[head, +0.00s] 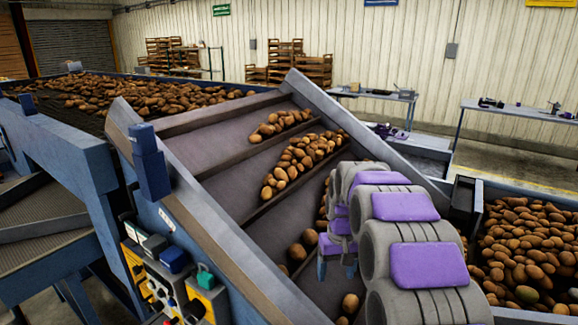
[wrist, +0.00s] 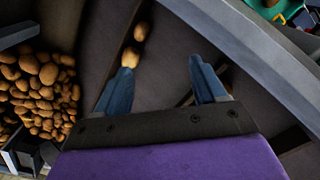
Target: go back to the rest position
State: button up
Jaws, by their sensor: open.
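My gripper (wrist: 163,88) shows in the wrist view with its two blue fingers spread apart and nothing between them. It hangs over the dark sloped conveyor (wrist: 165,55). In the head view my grey and purple arm reaches over the lower right part of the sloped conveyor (head: 215,150), and the gripper (head: 337,268) is mostly hidden behind it. A few potatoes (wrist: 132,57) lie on the belt just beyond the left finger in the wrist view.
A bin of potatoes (head: 525,245) stands at the right. A control panel (head: 170,275) with knobs and buttons is at the lower left. Raised metal side rails (head: 205,220) edge the conveyor. More potatoes (head: 125,93) lie on the far belt. Work tables (head: 520,112) stand at the back right.

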jog(key=s+m+g+b, duration=0.1)
jog(key=s, duration=3.9)
jog(key=shift+s+a+f+g+b, duration=0.2)
jog(key=shift+s+f+g+b, duration=0.05)
jog(key=shift+g+b, duration=0.05)
jog(key=shift+w, duration=0.1)
jog(key=shift+c, duration=0.5)
